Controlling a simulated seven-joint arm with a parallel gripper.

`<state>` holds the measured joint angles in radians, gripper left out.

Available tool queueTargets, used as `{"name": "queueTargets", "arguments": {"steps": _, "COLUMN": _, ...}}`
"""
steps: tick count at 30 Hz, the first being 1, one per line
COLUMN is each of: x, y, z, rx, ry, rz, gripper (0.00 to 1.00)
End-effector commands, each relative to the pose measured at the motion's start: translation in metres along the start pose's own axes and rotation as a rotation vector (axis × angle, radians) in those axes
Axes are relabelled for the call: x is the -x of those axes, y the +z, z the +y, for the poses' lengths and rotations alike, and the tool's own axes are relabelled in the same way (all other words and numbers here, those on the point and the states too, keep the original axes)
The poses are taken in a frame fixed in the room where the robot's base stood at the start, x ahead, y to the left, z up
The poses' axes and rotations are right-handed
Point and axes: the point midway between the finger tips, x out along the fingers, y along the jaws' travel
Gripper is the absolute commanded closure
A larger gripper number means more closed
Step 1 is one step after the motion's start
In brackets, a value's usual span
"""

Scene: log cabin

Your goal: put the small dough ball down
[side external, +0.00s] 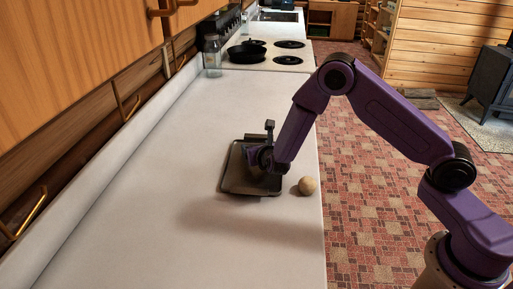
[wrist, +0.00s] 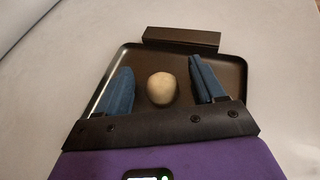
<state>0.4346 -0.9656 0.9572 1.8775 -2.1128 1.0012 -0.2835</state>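A pale dough ball (wrist: 162,88) shows in the wrist view between my two blue fingers, over the dark tray (wrist: 133,57). There is a visible gap between it and each finger, so my gripper (wrist: 161,78) is open around it. It seems to rest on the tray, though contact is not clear. In the side view my gripper (side external: 257,158) is low over the tray (side external: 232,180) and hides that ball. A second tan ball (side external: 307,185) lies on the white counter just right of the tray. I cannot tell which ball is the smaller.
A dark block (wrist: 181,39) sits at the tray's far edge. The white counter (side external: 150,190) is clear to the left and in front. A black pan (side external: 246,53) is on the stove and a glass jar (side external: 212,55) stands by it. The counter's right edge is close to the second ball.

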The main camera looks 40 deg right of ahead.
Motion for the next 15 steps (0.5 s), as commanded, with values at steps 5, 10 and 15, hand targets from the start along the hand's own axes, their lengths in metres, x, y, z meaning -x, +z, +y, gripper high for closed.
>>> {"name": "queueTargets", "arguments": {"steps": 5, "x": 0.0, "y": 0.0, "z": 0.0, "rx": 0.0, "ry": 0.0, "rz": 0.0, "gripper": 0.32}}
{"name": "queueTargets", "arguments": {"steps": 10, "x": 0.001, "y": 0.003, "z": 0.0, "rx": 0.0, "ry": 0.0, "rz": -0.001, "gripper": 0.32}}
{"name": "queueTargets", "arguments": {"steps": 15, "x": 0.021, "y": 0.003, "z": 0.002, "rx": 0.001, "ry": 0.003, "rz": 0.0, "gripper": 0.32}}
